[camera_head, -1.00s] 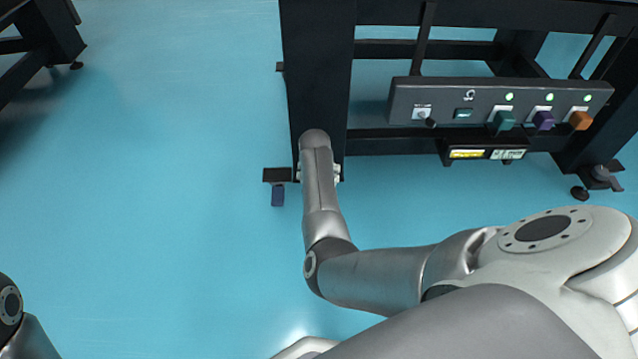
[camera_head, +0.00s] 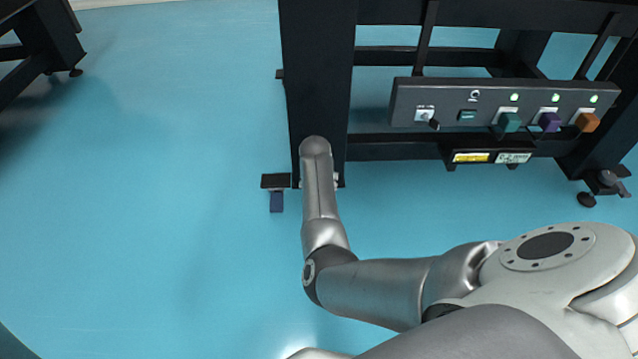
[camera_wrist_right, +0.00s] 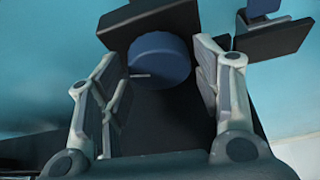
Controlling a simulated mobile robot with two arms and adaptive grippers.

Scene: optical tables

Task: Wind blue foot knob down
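The blue foot knob (camera_wrist_right: 160,57) is a round dark-blue disc under a black foot bracket in the right wrist view, with a short pale mark on its face. My right gripper (camera_wrist_right: 160,68) is open, with one finger on each side of the knob; small gaps seem to show, but contact is hard to judge. In the head view my right arm reaches down to the table's near leg (camera_head: 318,60), and its wrist hides the knob and most of the gripper. My left gripper is not in view.
A black bracket with a blue tab (camera_head: 277,201) sticks out left of the leg, close to my right wrist. A control panel (camera_head: 455,98) with coloured knobs and green lights hangs right of the leg. Another table frame (camera_head: 50,40) stands far left; floor between is clear.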

